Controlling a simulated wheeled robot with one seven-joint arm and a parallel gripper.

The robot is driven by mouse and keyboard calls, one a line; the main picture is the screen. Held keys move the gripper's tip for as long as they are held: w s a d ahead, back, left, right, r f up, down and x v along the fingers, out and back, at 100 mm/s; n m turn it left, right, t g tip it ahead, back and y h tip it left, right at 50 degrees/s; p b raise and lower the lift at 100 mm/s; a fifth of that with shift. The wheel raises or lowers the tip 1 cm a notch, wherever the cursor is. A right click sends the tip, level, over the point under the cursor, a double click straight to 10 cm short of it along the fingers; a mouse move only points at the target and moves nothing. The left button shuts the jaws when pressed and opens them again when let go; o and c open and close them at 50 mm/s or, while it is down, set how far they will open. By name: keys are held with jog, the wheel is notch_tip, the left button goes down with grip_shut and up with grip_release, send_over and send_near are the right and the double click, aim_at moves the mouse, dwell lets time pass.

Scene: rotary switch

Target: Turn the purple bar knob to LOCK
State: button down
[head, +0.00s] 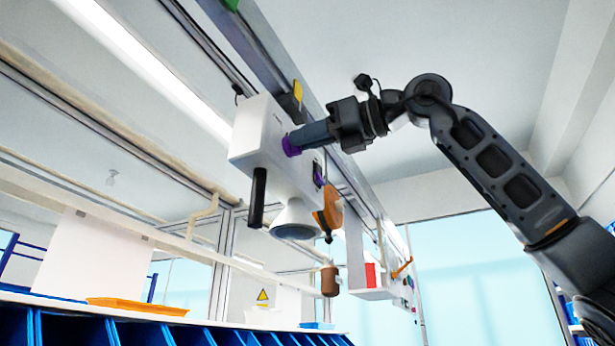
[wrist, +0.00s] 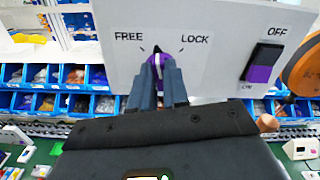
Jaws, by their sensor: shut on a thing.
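The purple bar knob (wrist: 158,60) sits on the face of a white box, between the printed words FREE on its left and LOCK on its right. A pale line on the knob points roughly upward, between the two tick marks; its exact angle is hard to tell. My gripper (wrist: 159,80) is shut on the knob, with one finger on each side. The fingers hide the knob's lower part. In the head view, my gripper (head: 297,141) reaches the white box (head: 258,130) from the right, and a little of the purple knob (head: 290,147) shows at its tip.
A purple and black rocker switch (wrist: 263,63) marked OFF is right of the knob. An orange round part (wrist: 303,72) lies farther right. In the head view, a black handle (head: 258,197) and a white cone (head: 294,220) hang below the box. Blue bins (wrist: 55,75) stand behind.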

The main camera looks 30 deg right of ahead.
jog(key=m+b, duration=0.2)
jog(key=m, duration=0.1)
jog(key=m+b, duration=0.2)
jog(key=m, duration=0.2)
jog(key=m+b, duration=0.3)
jog(key=m, duration=0.1)
jog(key=shift+w+d+f, duration=0.15)
jog(key=shift+w+d, duration=0.05)
jog(key=shift+d, duration=0.05)
jog(key=shift+m, duration=0.4)
jog(key=c, duration=1.1)
grip_release()
jog(key=shift+d, duration=0.1)
